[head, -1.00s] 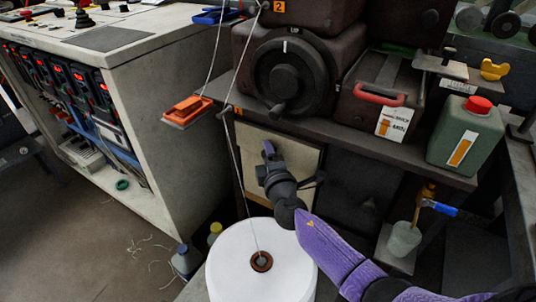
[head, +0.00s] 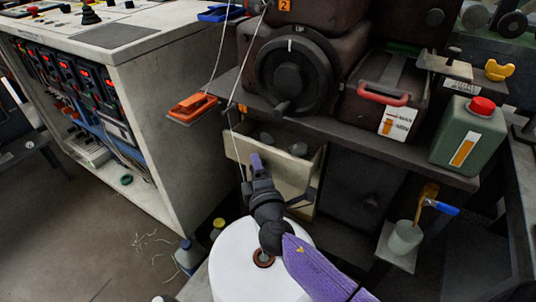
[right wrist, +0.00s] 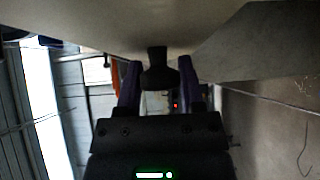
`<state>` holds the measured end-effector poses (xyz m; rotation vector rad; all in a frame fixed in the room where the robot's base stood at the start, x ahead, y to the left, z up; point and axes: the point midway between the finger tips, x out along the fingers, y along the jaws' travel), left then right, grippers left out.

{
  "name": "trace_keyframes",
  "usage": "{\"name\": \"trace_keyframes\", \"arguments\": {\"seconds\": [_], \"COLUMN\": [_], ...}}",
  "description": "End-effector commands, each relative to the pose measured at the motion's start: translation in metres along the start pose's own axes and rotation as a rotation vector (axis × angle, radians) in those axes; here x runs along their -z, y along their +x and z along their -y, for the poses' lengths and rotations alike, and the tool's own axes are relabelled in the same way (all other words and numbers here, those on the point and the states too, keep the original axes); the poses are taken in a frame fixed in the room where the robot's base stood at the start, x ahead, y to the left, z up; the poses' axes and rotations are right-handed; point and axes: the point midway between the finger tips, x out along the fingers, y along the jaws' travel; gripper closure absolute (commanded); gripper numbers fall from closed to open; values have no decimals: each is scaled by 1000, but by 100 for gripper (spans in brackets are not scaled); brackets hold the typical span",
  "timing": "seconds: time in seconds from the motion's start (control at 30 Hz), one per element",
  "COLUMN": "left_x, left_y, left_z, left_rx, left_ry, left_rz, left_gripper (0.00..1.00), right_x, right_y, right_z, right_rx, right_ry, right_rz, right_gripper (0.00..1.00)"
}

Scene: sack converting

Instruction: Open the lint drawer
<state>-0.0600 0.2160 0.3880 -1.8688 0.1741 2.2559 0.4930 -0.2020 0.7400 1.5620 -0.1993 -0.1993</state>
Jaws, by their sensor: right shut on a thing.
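The lint drawer (head: 288,178) is a cream-fronted drawer under the dark shelf, in the middle of the head view. It stands pulled out, and greyish lumps show inside it. My right gripper (head: 256,165) is at the drawer's front. In the right wrist view the gripper (right wrist: 158,75) has its two purple fingers on either side of a dark handle (right wrist: 157,54), shut on it. The drawer's pale front (right wrist: 110,25) fills the top of that view. In the head view the gripper hides the handle. My left gripper is not in view.
A white spool (head: 235,262) stands just below the drawer, with a thread rising from it. A dark machine with a handwheel (head: 290,75) sits above. A green jug (head: 467,135) and a cup (head: 405,238) are at the right. Bottles (head: 187,257) stand on the floor.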

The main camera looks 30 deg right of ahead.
Motion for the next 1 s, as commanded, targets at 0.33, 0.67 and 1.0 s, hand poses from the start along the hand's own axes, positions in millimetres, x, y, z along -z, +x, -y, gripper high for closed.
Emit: {"name": "trace_keyframes", "arguments": {"seconds": [0.33, 0.67, 1.0], "left_x": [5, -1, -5], "left_y": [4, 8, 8], "left_z": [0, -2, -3], "left_rx": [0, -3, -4], "left_ry": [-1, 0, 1], "left_rz": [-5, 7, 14], "left_gripper": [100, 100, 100], "right_x": [52, 77, 80], "right_y": [-52, -77, -80], "right_z": [2, 2, 1], "right_rx": [4, 2, 2], "right_ry": [2, -1, -1], "right_rz": [-1, -1, 0], "right_gripper": [100, 100, 100]}}
